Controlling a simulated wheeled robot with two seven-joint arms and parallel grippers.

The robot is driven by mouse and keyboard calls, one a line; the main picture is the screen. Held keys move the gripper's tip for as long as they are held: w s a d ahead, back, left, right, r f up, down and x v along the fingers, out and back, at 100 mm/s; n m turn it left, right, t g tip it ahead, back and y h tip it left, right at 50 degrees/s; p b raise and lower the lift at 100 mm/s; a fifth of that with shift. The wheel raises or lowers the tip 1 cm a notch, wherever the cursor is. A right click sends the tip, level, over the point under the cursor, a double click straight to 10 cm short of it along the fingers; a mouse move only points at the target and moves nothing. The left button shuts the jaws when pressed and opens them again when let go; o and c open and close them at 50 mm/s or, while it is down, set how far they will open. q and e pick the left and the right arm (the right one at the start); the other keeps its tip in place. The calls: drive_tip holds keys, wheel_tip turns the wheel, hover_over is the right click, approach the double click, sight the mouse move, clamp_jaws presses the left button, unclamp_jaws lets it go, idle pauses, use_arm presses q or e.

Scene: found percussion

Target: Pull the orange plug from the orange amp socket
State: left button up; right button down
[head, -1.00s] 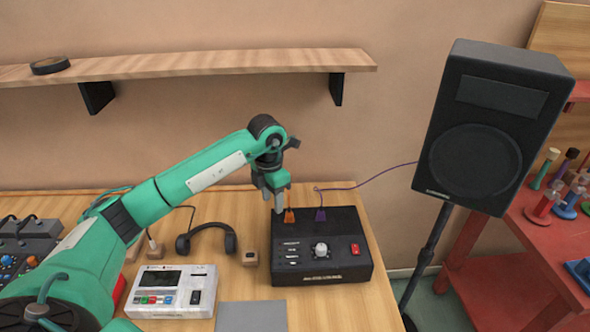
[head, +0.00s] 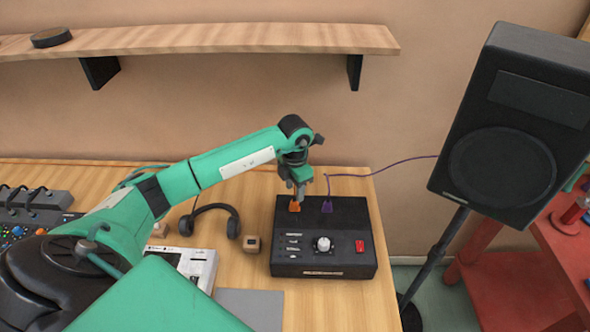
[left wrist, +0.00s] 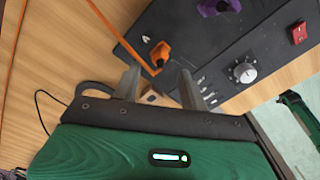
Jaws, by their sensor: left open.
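The black amp (head: 325,250) stands on the wooden table with a white knob and a red switch on top. The orange plug (head: 295,206) sits at the amp's rear left, and it also shows in the left wrist view (left wrist: 160,52) with an orange cable. The orange socket is hidden under the plug. A purple plug (head: 327,206) is beside it to the right. My left gripper (head: 299,192) is just above the orange plug in the head view. In the left wrist view its fingers (left wrist: 160,84) are open and empty, and the plug lies beyond their tips.
A black speaker (head: 510,130) on a stand is at the right, with a purple cable to the amp. A wooden shelf (head: 220,40) runs above.

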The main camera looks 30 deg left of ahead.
sight(294, 200)
use_arm(q)
wheel_tip(294, 200, down, 4)
drive_tip(key=shift+s+f+p, duration=0.1)
drive_tip(key=shift+p, duration=0.4)
drive_tip(key=shift+f, duration=0.8)
drive_tip(key=shift+c, duration=0.2)
use_arm(e)
drive_tip(key=shift+w+r, duration=0.7)
drive_tip(key=shift+r, duration=0.2)
use_arm(q)
clamp_jaws()
drive_tip(key=shift+r, duration=0.1)
use_arm(e)
drive_tip(key=shift+a, duration=0.15)
use_arm(q)
drive_tip(key=shift+r+p, duration=0.2)
drive_tip(key=shift+p, duration=0.1)
use_arm(e)
drive_tip(key=shift+r, duration=0.15)
use_arm(q)
drive_tip(key=shift+r, duration=0.55)
use_arm(e)
drive_tip(key=shift+w+r, duration=0.1)
drive_tip(key=shift+r, duration=0.15)
use_arm(q)
drive_tip(key=shift+r+p, duration=0.1)
drive_tip(key=shift+p, duration=0.2)
use_arm(e)
drive_tip(key=shift+r, duration=0.1)
